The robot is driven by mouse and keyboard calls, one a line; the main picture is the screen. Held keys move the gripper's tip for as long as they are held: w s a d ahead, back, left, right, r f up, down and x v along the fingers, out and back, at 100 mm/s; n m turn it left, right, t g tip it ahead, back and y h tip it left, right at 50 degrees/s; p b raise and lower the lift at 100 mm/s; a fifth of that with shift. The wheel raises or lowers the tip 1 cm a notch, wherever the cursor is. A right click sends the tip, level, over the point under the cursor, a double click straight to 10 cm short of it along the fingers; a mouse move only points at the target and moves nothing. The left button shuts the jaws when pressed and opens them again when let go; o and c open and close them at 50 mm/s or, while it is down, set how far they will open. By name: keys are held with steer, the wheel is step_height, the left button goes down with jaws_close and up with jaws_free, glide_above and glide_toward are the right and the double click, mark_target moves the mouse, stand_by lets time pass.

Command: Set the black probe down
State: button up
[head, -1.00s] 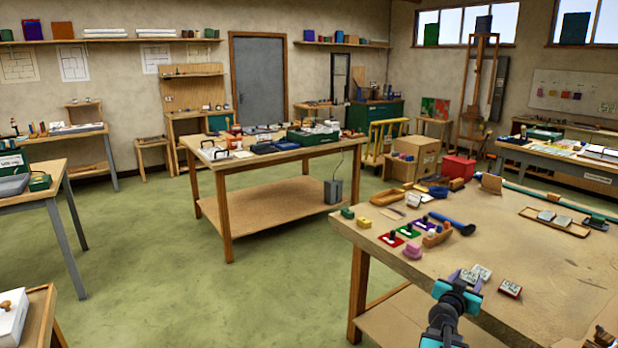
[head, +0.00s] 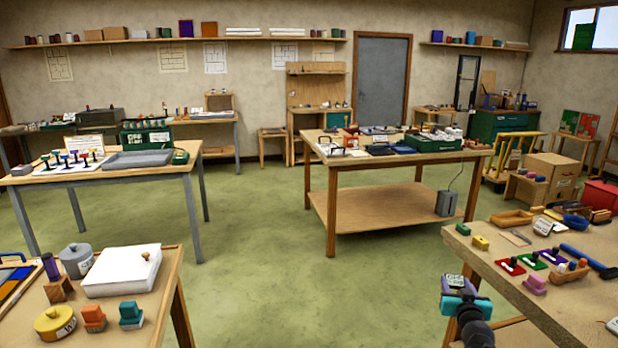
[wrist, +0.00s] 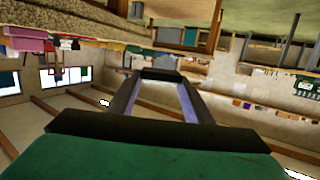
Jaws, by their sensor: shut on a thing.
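My gripper (head: 458,283) is at the lower right of the head view, in front of the left end of the right-hand table. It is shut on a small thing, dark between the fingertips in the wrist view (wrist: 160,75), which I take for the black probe. In the head view a small pale, lettered face shows at the fingertips. The probe's full shape is hidden by the fingers. It is held in the air, apart from any table top. Several colour-topped pegs (head: 70,158) stand on a white board on the grey-legged table (head: 110,174) at left.
The right-hand table (head: 520,290) holds coloured pads and tools. A cluttered middle table (head: 400,160) stands behind. Green floor (head: 300,285) lies open between them.

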steer(key=w+a+n+y, duration=0.3)
steer(key=a+n+y, duration=0.55)
steer(key=a, duration=1.25)
steer(key=s+a+n+g+y, duration=0.3)
steer(key=s+a+y, duration=0.1)
steer(key=a, duration=0.3)
steer(key=s+a+n+g+y, duration=0.3)
steer(key=s+a+y, duration=0.1)
steer(key=a+y, duration=0.2)
steer(key=shift+s+a+r, duration=0.2)
steer(key=shift+a, duration=0.4)
steer(key=shift+s+f, duration=0.25)
steer(key=shift+f, duration=0.85)
